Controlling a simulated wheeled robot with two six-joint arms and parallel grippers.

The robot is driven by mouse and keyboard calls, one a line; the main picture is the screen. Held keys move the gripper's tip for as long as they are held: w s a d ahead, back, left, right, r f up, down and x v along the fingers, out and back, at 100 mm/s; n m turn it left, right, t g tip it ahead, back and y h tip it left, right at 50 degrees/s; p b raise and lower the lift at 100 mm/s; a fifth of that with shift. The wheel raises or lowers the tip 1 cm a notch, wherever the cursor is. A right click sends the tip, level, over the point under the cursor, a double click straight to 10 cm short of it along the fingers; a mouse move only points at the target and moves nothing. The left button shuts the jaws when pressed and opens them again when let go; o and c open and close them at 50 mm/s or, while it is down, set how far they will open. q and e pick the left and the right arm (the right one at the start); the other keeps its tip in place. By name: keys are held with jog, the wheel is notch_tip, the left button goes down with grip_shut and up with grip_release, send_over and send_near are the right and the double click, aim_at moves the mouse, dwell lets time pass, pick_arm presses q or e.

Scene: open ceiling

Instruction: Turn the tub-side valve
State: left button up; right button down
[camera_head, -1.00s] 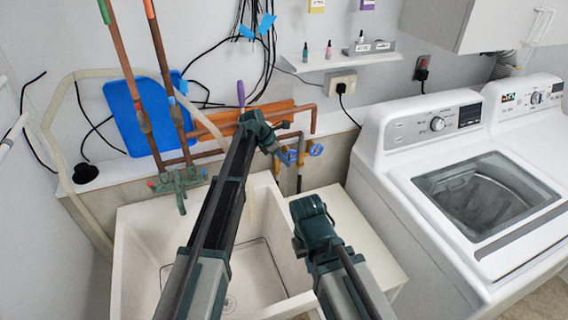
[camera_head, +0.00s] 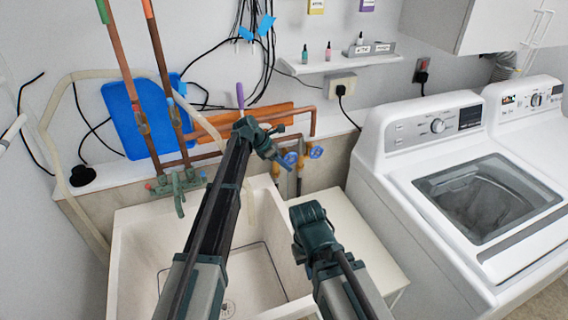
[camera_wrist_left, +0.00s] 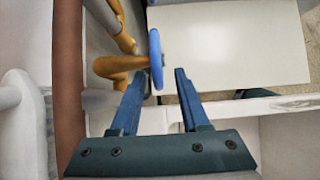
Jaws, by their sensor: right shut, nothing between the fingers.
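Two blue valve handles sit on brass-coloured valves behind the tub's right corner: a left one (camera_head: 291,158) and a right one (camera_head: 316,152). My left gripper (camera_head: 287,150) is at them, partly covering the left one. In the left wrist view a blue handle (camera_wrist_left: 156,50) stands edge-on, its lower part between the open fingertips, with gaps seen on both sides. I cannot tell which of the two handles this is. My right gripper (camera_head: 309,215) is shut and empty, low over the white surface right of the tub.
The white utility tub (camera_head: 132,235) lies below my left arm. Copper pipes (camera_head: 225,140) and an orange board (camera_head: 220,121) run behind it. A white surface (camera_head: 352,238) stands between tub and washing machine (camera_head: 375,180).

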pick_arm(q)
jog(key=shift+r, duration=0.1)
jog(key=p+v, duration=1.1)
jog(key=v, duration=0.2)
jog(key=shift+a+r, duration=0.2)
jog(key=shift+a, duration=0.15)
